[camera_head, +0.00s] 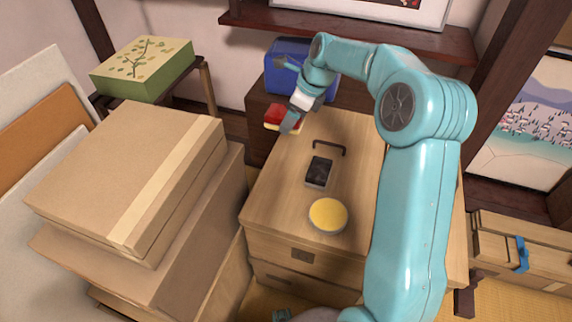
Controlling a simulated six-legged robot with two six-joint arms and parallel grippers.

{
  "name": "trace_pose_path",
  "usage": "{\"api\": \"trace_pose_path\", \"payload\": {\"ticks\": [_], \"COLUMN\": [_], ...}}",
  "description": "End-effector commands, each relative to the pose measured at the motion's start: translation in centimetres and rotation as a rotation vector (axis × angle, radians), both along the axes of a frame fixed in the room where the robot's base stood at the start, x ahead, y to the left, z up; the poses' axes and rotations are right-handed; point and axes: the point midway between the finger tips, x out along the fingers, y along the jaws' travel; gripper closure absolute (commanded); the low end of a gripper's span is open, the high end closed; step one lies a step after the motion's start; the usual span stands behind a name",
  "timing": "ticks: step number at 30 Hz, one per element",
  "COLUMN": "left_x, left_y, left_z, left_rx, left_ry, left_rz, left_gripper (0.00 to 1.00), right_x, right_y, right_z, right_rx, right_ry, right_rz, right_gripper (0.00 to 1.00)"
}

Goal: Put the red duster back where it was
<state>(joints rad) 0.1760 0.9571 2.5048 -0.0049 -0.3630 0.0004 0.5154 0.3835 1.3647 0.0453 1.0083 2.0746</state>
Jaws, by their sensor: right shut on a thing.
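The red duster (280,114), a small block with a red top and a pale underside, is at the far left corner of the wooden cabinet top (262,205). My right gripper (291,121) is shut on the duster, and its fingers hide part of it. I cannot tell whether the duster touches the wood or is held just above it. My left gripper cannot be made out; only a small teal and grey part of mine shows at the bottom edge.
On the cabinet top are a dark handle-like bar (329,143), a black phone-like slab (319,171) and a round yellow-topped tin (328,214). A blue box (283,80) stands behind. Stacked cardboard boxes (110,180) are at left, below a green box (143,68).

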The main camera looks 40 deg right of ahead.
Motion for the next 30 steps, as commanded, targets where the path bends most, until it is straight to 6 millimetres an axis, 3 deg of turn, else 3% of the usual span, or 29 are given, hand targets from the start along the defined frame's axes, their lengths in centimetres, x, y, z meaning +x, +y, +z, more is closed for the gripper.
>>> {"api": "trace_pose_path", "payload": {"ticks": [1,3,9,19,25,30], "left_x": [0.0,0.0,0.0,0.0,0.0,0.0], "left_y": [0.0,0.0,0.0,0.0,0.0,0.0], "left_z": [-1.2,-1.9,-3.5,-4.4,-5.9,-5.8], "left_rx": [0.0,0.0,0.0,0.0,0.0,0.0], "left_ry": [0.0,0.001,0.001,0.001,0.0,0.0], "left_rz": [0.0,0.0,0.0,0.0,0.0,0.0], "left_gripper": [0.57,0.57,0.57,0.57,0.57,0.57], "right_x": [-0.2,-0.3,-0.2,0.1,0.2,0.3], "right_y": [0.0,0.0,0.0,-0.2,-0.1,-0.2], "right_z": [-2.3,-4.5,-9.5,-12.6,-16.5,-17.0], "right_rx": [0.003,0.003,0.002,0.001,0.001,-0.001], "right_ry": [0.005,0.006,0.004,0.003,0.003,0.001], "right_rz": [0.002,0.001,0.004,0.004,0.005,0.005], "right_gripper": [0.58,0.58,0.58,0.58,0.58,0.58]}}
